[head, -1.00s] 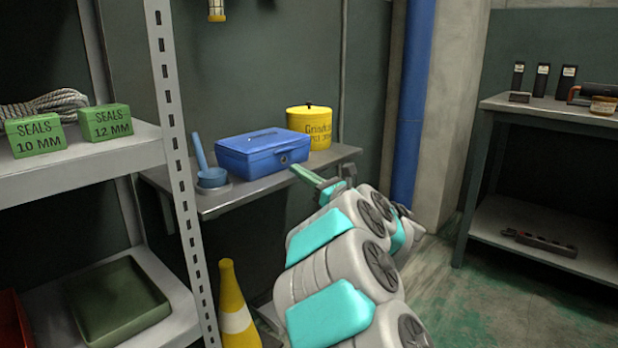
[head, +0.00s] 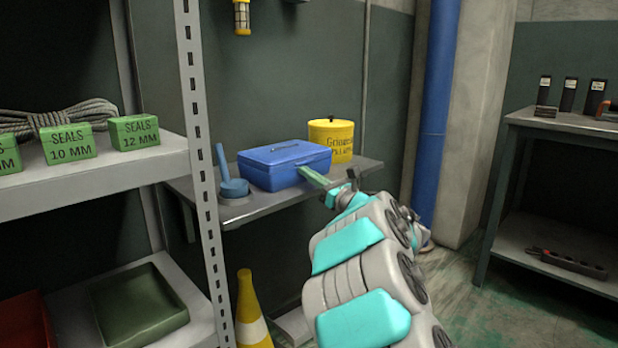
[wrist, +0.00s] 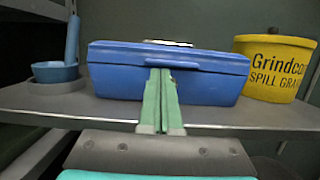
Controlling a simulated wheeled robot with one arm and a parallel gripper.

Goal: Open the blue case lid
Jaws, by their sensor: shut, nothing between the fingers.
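The blue case (head: 284,164) sits on a grey wall shelf with its lid (head: 284,151) closed. In the wrist view the case (wrist: 112,82) fills the middle, and its lid (wrist: 115,52) lies flat on the body with a seam along the front. My gripper (head: 304,169) has long green fingers that are shut and empty. In the wrist view the fingertips (wrist: 160,72) overlap the case's front just below the lid seam. Whether they touch it I cannot tell. The fingers hide the middle of the case front.
A blue mortar and pestle (head: 233,186) stands left of the case. A yellow tub (head: 331,138) stands close behind it on the right. The shelf (head: 250,208) has a bare strip in front. A metal rack post (head: 196,130) rises at the left.

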